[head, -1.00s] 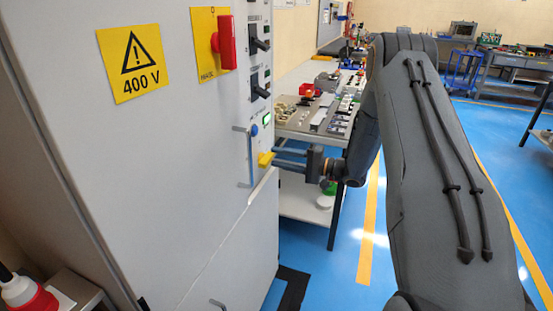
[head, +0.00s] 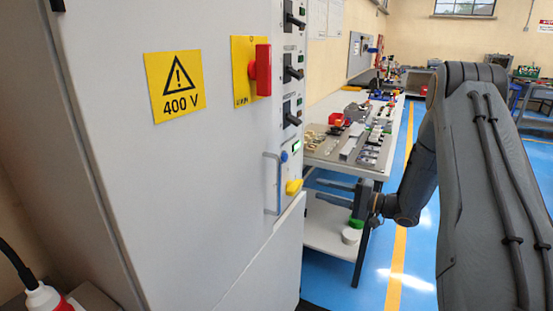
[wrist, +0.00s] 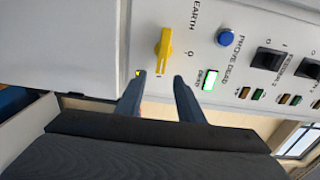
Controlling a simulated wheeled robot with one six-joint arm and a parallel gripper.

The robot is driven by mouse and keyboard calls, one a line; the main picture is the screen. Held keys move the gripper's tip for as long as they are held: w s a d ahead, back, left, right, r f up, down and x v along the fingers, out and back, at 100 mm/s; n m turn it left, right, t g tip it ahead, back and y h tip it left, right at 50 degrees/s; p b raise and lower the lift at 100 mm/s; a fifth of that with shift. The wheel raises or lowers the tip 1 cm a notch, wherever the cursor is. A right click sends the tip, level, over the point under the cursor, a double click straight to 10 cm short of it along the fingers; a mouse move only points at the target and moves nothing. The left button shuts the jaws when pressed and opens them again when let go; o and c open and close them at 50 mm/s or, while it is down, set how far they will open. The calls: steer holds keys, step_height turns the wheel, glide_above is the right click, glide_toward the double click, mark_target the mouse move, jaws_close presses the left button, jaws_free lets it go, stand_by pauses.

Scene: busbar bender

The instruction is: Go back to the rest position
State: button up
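My gripper (head: 312,187) is open and empty, in front of the grey cabinet (head: 215,215). In the wrist view its two fingers (wrist: 158,78) are apart, with nothing between them. A yellow earth switch knob (head: 293,187) is on the cabinet's front. In the wrist view the knob (wrist: 164,48) lies just beyond the fingertips, and a gap shows between them. Its long side runs up and down in that picture. A blue button (wrist: 226,39) and a lit green indicator (wrist: 210,78) are beside it. My arm reaches in from the right of the head view.
A red switch handle (head: 263,70) and a vertical bar handle (head: 272,183) stick out from the cabinet. Behind is a workbench (head: 345,160) with parts on top and a green-lidded jar (head: 353,231) on its lower shelf. Blue floor with a yellow line (head: 398,262) is open to the right.

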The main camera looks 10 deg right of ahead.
steer(key=w+r+n+t+h, duration=0.1)
steer(key=w+r+h, duration=0.1)
steer(key=w+h, duration=0.25)
steer(key=s+a+n+g+h, duration=0.2)
steer(key=s+g+h, duration=0.1)
steer(key=s, duration=0.9)
steer(key=s+a+n+g+h, duration=0.2)
steer(key=s+a+g+h, duration=0.1)
steer(key=s, duration=1)
steer(key=s+a+n+g+h, duration=0.2)
steer(key=s+g, duration=0.3)
steer(key=s, duration=0.8)
steer(key=shift+a+f+h, duration=0.15)
steer(key=shift+a+h, duration=0.55)
steer(key=shift+h, duration=0.15)
steer(key=shift+w+a+n, duration=0.1)
steer(key=shift+n, duration=0.2)
